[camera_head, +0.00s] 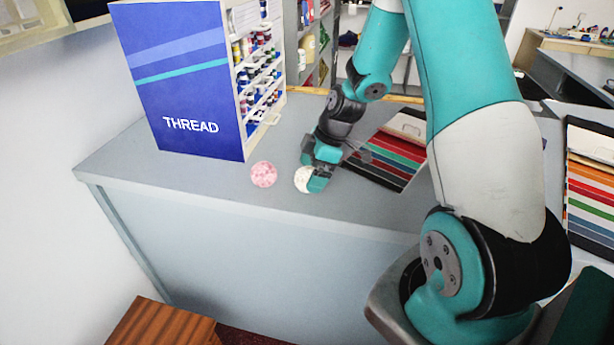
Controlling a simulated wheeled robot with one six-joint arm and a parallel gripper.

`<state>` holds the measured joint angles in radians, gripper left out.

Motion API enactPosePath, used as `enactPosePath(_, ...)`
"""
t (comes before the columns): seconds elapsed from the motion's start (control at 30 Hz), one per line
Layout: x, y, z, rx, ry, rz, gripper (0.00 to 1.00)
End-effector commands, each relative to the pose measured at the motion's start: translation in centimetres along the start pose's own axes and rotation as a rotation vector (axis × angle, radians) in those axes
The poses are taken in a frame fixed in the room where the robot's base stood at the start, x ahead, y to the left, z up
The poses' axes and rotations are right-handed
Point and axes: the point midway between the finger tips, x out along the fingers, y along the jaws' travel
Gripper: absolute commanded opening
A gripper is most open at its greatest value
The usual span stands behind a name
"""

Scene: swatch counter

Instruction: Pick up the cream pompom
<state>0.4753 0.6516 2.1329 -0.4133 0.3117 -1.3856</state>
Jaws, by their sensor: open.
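The cream pompom (301,179) is a small pale ball on the grey counter, near its front edge. My gripper (312,174) is open and right at the pompom, with its teal fingers low over the counter. One finger covers the right part of the pompom. I cannot tell whether the fingers touch it or stand around it.
A pink pompom (263,174) lies just left of the cream one. A blue thread cabinet (185,85) stands behind at left. A swatch card (385,160) lies to the right, under and behind my arm. The counter (130,170) is clear at front left.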

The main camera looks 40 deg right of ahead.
Motion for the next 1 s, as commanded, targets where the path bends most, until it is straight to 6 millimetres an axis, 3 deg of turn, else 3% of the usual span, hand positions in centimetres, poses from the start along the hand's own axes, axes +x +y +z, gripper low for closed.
enactPosePath(0.2,2.3,0.0,0.0,-0.001,0.0,-0.001,0.97)
enactPosePath(0.43,2.5,0.1,0.1,0.0,0.0,0.002,0.97)
enactPosePath(0.67,2.5,0.1,0.1,0.0,0.0,0.001,0.46)
enactPosePath(1.0,2.3,0.1,0.0,0.0,0.0,0.002,0.44)
